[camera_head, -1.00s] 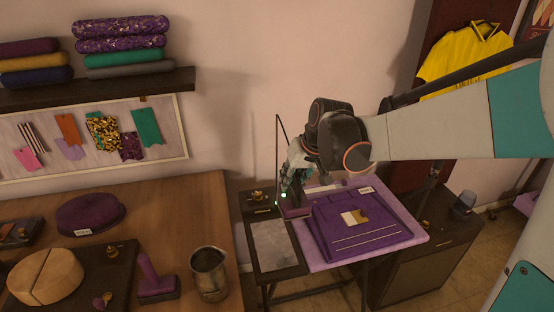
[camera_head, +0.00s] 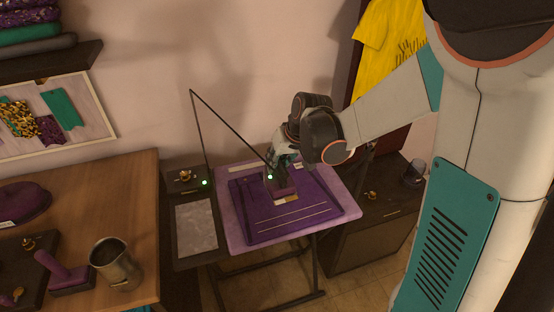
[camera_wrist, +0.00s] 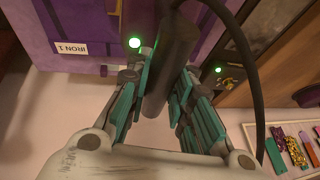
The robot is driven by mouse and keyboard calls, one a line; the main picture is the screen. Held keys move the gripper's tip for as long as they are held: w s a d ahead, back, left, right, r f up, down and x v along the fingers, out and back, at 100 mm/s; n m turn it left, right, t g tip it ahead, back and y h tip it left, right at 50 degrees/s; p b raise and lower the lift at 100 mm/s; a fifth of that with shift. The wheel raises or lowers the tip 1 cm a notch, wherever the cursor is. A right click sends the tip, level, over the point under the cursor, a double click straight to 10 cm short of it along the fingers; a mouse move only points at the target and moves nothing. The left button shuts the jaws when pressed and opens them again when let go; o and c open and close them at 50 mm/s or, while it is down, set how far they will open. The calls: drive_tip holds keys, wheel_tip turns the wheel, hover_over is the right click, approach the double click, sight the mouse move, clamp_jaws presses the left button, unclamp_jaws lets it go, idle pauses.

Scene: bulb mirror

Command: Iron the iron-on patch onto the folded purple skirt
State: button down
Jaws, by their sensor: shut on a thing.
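The folded purple skirt (camera_head: 262,226) lies flat on the lilac ironing board (camera_head: 236,237). The iron (camera_head: 285,188) is dark purple with a lit green light and a black cord. My gripper (camera_wrist: 162,88) is shut on its dark handle (camera_wrist: 177,45). In the head view, my gripper (camera_head: 281,166) holds the iron over the upper middle of the skirt. The patch (camera_head: 287,199) shows only as a small pale and gold strip at the iron's front edge; the rest is hidden. I cannot tell whether the iron touches it.
A dark side stand with a grey plate (camera_head: 196,226) and a green light (camera_head: 204,182) adjoins the board's left. The cord hangs from a thin bent pole (camera_head: 192,110). A wooden table (camera_head: 130,200) with a metal cup (camera_head: 113,262) stands left, a cabinet (camera_head: 372,235) right.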

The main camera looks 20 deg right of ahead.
sight(277, 174)
drive_tip(key=shift+f, duration=0.1)
drive_tip(key=shift+f+b, duration=3.05)
drive_tip(key=shift+f, duration=0.45)
drive_tip(key=shift+f+b, duration=0.3)
drive_tip(key=shift+f, duration=0.05)
drive_tip(key=shift+r, duration=0.15)
drive_tip(key=shift+r+p, duration=0.75)
drive_tip(key=shift+r, duration=0.1)
